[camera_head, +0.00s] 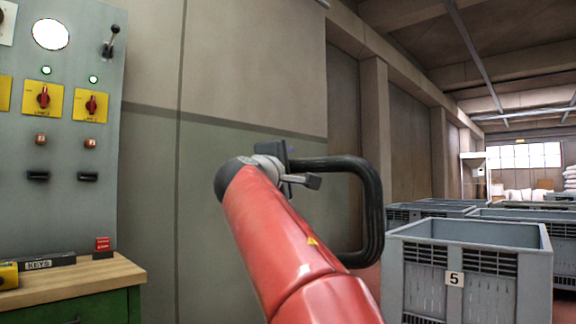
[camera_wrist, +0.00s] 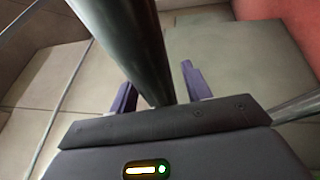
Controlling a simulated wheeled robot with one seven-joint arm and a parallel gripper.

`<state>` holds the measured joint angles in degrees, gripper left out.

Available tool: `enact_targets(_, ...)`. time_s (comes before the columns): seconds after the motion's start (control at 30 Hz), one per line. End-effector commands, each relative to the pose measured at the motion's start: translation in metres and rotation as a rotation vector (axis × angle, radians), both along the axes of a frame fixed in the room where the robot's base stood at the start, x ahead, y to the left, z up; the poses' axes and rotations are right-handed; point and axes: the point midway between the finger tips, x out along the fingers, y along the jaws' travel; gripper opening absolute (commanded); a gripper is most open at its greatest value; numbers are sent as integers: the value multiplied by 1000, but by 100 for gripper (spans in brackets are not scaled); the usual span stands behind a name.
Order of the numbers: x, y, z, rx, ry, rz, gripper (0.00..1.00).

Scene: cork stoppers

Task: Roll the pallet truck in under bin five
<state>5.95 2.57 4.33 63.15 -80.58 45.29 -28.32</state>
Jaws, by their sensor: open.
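Bin five is a grey crate with a "5" label (camera_head: 454,279), standing at the lower right in the head view. A black looped handle (camera_head: 372,210), which looks like the pallet truck's, stands in the middle, partly behind my red arm. The truck's body and forks cannot be made out. My gripper (camera_head: 292,168) is at the upper left end of the loop, small and partly hidden by my arm. In the wrist view my gripper (camera_wrist: 160,82) has its fingers apart, with a dark round bar (camera_wrist: 128,42) running between them. Whether they touch it I cannot tell.
More grey bins (camera_head: 500,214) stand behind bin five. At the left are a control panel (camera_head: 65,130) with red switches and a wooden-topped green bench (camera_head: 80,278). A plain wall (camera_head: 225,80) runs behind my arm. Little floor shows in the head view.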

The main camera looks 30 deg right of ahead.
Motion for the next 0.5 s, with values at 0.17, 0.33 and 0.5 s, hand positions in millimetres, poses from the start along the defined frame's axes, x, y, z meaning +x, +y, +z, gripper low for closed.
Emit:
enact_targets(0.17,0,0,0,0,0,0,33)
enact_targets(0.33,0,0,0,1,1,0,11)
enact_targets(0.5,0,0,-1,1,1,0,0)
